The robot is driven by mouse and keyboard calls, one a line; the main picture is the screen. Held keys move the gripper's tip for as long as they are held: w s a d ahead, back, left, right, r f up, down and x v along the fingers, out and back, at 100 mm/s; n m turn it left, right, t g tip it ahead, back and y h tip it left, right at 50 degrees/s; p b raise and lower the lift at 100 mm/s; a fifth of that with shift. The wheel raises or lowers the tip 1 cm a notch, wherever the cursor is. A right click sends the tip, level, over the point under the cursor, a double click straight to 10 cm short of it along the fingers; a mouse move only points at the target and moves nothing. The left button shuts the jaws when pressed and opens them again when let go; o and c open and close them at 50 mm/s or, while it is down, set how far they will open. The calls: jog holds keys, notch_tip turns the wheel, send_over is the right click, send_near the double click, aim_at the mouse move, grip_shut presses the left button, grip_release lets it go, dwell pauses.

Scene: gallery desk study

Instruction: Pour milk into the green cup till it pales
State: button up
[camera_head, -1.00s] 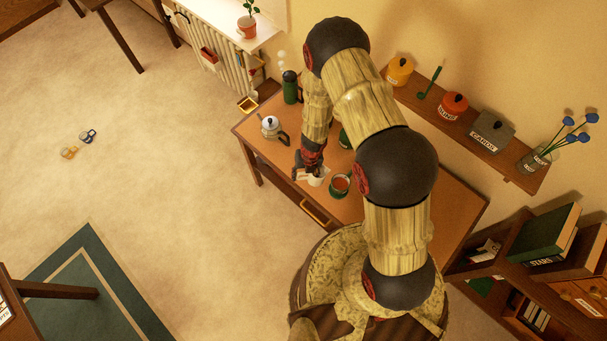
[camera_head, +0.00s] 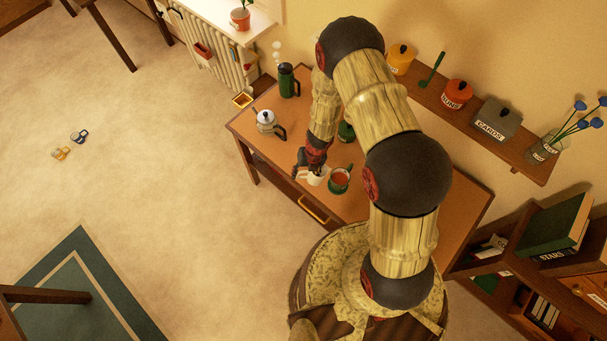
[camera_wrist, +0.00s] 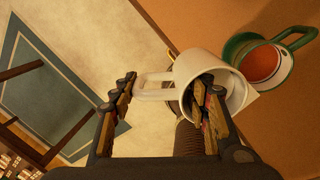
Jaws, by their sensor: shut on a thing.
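The green cup (camera_head: 338,184) stands on the desk, holding a reddish-brown drink; it also shows in the wrist view (camera_wrist: 237,47), its handle to the upper right. A white jug (camera_head: 315,178) is just left of it. In the wrist view the jug (camera_wrist: 192,72) looks tilted, its mouth towards the lower right and its handle towards the left finger. My gripper (camera_wrist: 160,112) is shut on the jug, with one finger across its mouth and the other by the handle. No milk stream shows, and the jug's contents are hidden. My gripper (camera_head: 308,165) is small in the head view.
A white teapot (camera_head: 265,120) and a dark green flask (camera_head: 287,80) stand towards the desk's left end. A green thing (camera_head: 346,131) is partly hidden behind my arm. A wall shelf (camera_head: 455,110) holds canisters and a flower vase (camera_head: 541,152). The desk (camera_head: 262,152) is bare between teapot and jug.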

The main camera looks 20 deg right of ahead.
aim_at(308, 179)
jog(key=shift+d+f+b, duration=0.2)
jog(key=shift+f+b, duration=0.75)
jog(key=shift+b, duration=0.35)
jog(key=d+b, duration=0.1)
jog(key=b, duration=0.1)
jog(key=f+y+b, duration=0.1)
jog(key=b, duration=0.1)
jog(key=shift+d+f+y+b, duration=0.15)
jog(key=shift+d+y+b, duration=0.15)
jog(key=shift+d+b, duration=0.05)
jog(key=shift+s+b, duration=0.1)
jog(key=shift+b, duration=0.45)
jog(key=shift+d+y+b, duration=0.15)
jog(key=shift+y+b, duration=0.55)
jog(key=shift+b, duration=0.35)
jog(key=shift+r, duration=0.2)
jog(key=shift+y, duration=0.3)
jog(key=shift+r, duration=0.2)
dwell(1.1)
dwell(0.7)
